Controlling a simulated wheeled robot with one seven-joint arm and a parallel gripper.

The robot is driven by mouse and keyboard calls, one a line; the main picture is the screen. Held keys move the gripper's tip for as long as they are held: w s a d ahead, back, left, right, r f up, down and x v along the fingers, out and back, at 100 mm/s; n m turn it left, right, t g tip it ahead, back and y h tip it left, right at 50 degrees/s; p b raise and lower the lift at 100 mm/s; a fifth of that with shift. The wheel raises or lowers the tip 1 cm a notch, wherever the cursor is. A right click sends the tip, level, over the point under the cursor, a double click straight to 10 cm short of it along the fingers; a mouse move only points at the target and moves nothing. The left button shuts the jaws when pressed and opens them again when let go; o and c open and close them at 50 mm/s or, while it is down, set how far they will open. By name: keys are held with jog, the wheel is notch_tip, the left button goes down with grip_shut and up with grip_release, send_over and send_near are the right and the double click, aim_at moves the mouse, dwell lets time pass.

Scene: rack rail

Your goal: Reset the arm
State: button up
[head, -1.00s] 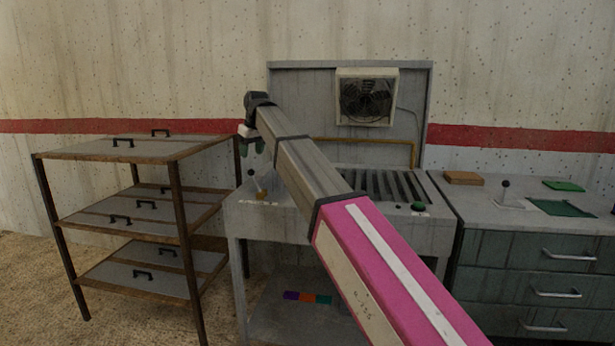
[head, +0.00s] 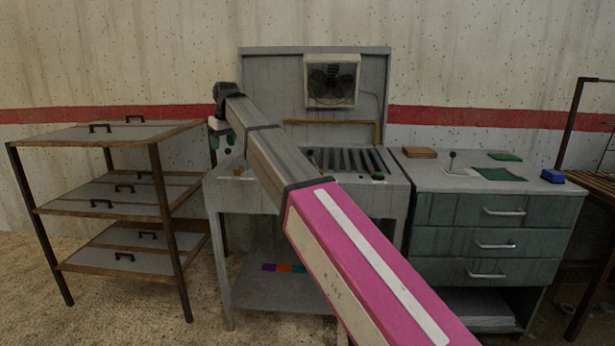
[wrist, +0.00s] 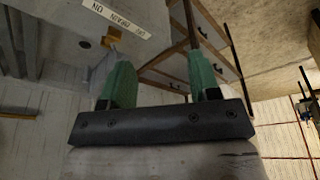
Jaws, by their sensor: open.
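My gripper (head: 222,138) hangs at the end of my outstretched arm in the head view, above the left end of the grey workbench. In the wrist view its two green fingers (wrist: 158,85) stand apart with nothing between them. Past the fingers, the wrist view shows part of the bench with a white label (wrist: 115,14) and a small orange-brown piece (wrist: 111,37). My arm crosses the front of the bench in the head view and hides part of its top.
A three-tier rack (head: 140,139) with black handles stands left. The grey bench (head: 218,190) has dark slats and a fan (head: 331,82) on its back panel.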

jog(key=s+d+f+m+h, duration=0.1)
jog(key=s+d+f+m, duration=0.15)
jog(key=d+f, duration=1.2)
jog(key=s+d+f+m+h, duration=0.1)
jog(key=s+d+f+m, duration=0.15)
jog(key=d+f, duration=1.2)
jog(key=s+d+f+m+g, duration=0.2)
jog(key=s+d+f+m, duration=0.2)
jog(key=s+d+f, duration=1.4)
jog(key=shift+s+d+f+m, duration=0.25)
jog(key=shift+d+f+m, duration=0.15)
jog(key=shift+d+f, duration=0.45)
